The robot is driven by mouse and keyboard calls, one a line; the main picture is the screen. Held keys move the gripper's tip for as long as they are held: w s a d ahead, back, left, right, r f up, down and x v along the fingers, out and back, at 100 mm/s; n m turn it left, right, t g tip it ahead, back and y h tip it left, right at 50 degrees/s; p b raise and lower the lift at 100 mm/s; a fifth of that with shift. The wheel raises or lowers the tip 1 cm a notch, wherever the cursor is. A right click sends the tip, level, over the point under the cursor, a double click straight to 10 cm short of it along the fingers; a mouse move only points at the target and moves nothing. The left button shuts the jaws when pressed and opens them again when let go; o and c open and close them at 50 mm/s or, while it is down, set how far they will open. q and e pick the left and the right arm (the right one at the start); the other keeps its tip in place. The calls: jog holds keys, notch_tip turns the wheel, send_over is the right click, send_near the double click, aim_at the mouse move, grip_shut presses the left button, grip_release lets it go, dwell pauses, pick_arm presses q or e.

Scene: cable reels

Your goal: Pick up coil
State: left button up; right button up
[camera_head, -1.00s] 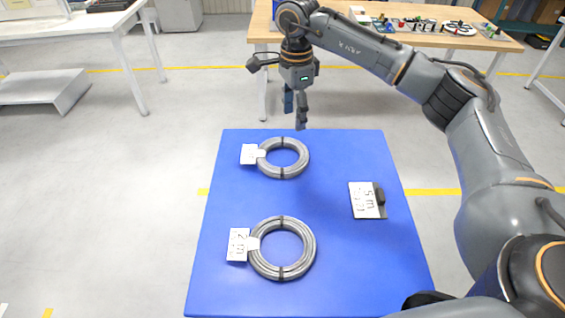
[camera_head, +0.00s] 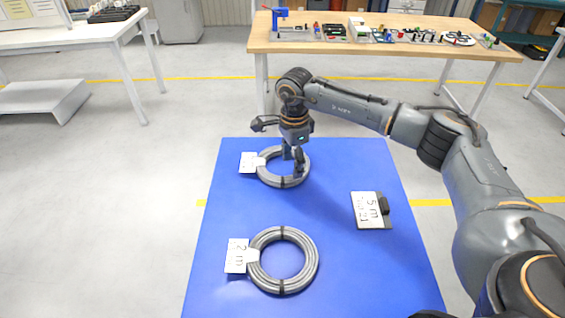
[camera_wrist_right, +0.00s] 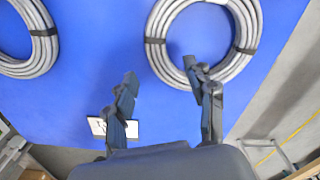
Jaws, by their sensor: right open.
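Two grey cable coils lie flat on a blue table (camera_head: 345,270). The far coil (camera_head: 268,177) has dark bands and a white tag (camera_head: 248,162) on its left. The near coil (camera_head: 311,262) has a white tag (camera_head: 236,256) reading "2 m". My right gripper (camera_head: 293,164) is open above the far coil, its fingers overlapping the ring in the head view. In the right wrist view, my right gripper (camera_wrist_right: 160,72) has its fingers apart; one fingertip overlaps the edge of a coil (camera_wrist_right: 161,62), with nothing visibly held. Whether it touches is unclear. My left gripper is not in view.
A "5 m" card (camera_head: 370,210) with a dark holder stands on the table's right side. Behind is a wooden table (camera_head: 350,42) with several small items. A white table (camera_head: 70,38) stands at upper left. The blue table's middle is clear.

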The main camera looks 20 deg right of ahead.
aim_at(291, 177)
notch_tip(291, 177, down, 4)
jog(key=p, duration=0.3)
jog(key=shift+s+a+f, duration=0.15)
jog(key=shift+f, duration=0.45)
jog(key=shift+r, duration=0.1)
grip_shut()
